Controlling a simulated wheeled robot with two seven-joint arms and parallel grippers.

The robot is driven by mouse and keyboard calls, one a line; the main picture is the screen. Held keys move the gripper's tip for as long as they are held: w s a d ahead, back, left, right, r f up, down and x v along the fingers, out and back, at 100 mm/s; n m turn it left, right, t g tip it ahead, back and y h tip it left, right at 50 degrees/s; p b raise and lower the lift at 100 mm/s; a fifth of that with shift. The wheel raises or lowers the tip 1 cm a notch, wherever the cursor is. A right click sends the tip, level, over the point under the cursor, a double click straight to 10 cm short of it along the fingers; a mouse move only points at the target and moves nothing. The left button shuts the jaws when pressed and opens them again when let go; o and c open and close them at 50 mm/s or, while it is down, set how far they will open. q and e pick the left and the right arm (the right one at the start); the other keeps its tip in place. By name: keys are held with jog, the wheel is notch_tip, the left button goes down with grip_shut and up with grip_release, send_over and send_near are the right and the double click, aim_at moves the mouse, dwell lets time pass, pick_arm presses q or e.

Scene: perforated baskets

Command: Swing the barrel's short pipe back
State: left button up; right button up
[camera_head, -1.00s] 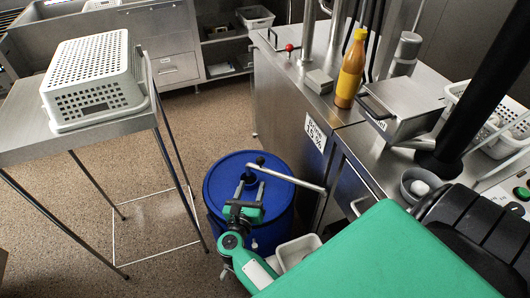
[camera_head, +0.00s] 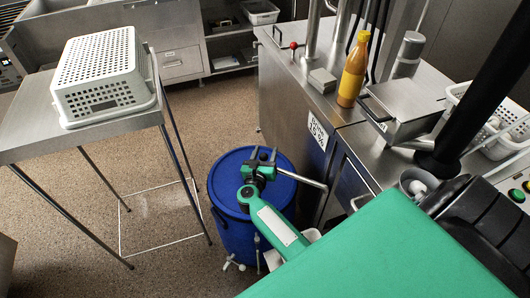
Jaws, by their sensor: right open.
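The blue barrel (camera_head: 231,232) stands on the floor beside the steel counter. Its short metal pipe (camera_head: 303,180) sticks out to the right over the lid, with its free end near the counter front. The pipe's inner end is hidden behind my right gripper (camera_head: 264,154). That gripper is over the far part of the lid, its two dark fingers apart and pointing away from me. I cannot tell whether a finger touches the pipe. My left gripper is not in view.
The steel counter (camera_head: 290,95) closes off the right side, with an orange bottle (camera_head: 354,70) on it. A white perforated basket (camera_head: 105,75) sits on a steel table (camera_head: 25,125) at left.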

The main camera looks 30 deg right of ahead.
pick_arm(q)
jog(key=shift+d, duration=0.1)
pick_arm(e)
jog(key=c, duration=1)
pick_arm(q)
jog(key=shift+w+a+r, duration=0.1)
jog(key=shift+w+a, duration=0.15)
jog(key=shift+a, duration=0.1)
pick_arm(e)
grip_shut()
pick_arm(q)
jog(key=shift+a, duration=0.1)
pick_arm(e)
jog(key=shift+a, duration=0.1)
